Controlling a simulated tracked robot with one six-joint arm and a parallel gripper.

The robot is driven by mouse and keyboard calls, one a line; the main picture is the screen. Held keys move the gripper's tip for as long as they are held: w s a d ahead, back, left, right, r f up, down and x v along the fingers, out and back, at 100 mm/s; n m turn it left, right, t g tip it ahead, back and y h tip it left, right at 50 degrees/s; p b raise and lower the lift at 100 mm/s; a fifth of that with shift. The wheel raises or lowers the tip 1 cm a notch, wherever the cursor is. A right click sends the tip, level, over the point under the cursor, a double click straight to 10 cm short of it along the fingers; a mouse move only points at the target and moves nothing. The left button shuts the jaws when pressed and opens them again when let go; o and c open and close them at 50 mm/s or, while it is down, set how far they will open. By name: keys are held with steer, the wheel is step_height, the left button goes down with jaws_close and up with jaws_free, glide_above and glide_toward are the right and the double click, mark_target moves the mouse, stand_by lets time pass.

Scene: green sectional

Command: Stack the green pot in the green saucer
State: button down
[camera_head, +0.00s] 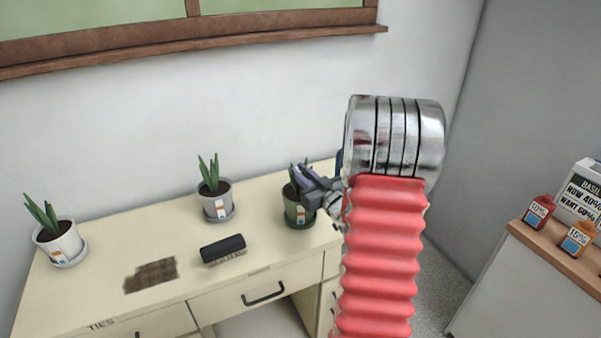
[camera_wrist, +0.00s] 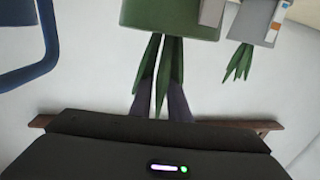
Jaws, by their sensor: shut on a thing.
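The green pot (camera_head: 293,208), with upright green leaves and a pale label, stands upright toward the right end of the cream desk. My gripper (camera_head: 308,180) reaches it from the right and is shut on it near its rim. The green saucer (camera_head: 300,225) shows as a dark green rim under the pot. I cannot tell whether the pot rests in it or is just above it. In the wrist view, which is upside down, the pot (camera_wrist: 168,18) is at the top, with its leaves between my dark fingers; the saucer is out of view.
Two grey potted plants in saucers stand on the desk (camera_head: 100,270), one in the middle (camera_head: 214,196) and one at left (camera_head: 60,243). A black brush (camera_head: 222,248) lies near a brown dirt patch (camera_head: 151,274). A blue object (camera_head: 339,161) is partly hidden behind my gripper.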

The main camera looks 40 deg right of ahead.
steer(key=shift+f, duration=0.15)
steer(key=c, duration=1.7)
jaws_free()
steer(key=shift+o, duration=0.2)
steer(key=s+a, duration=0.1)
steer(key=s, duration=1.1)
steer(key=shift+a+r, duration=0.2)
steer(key=shift+a, duration=0.2)
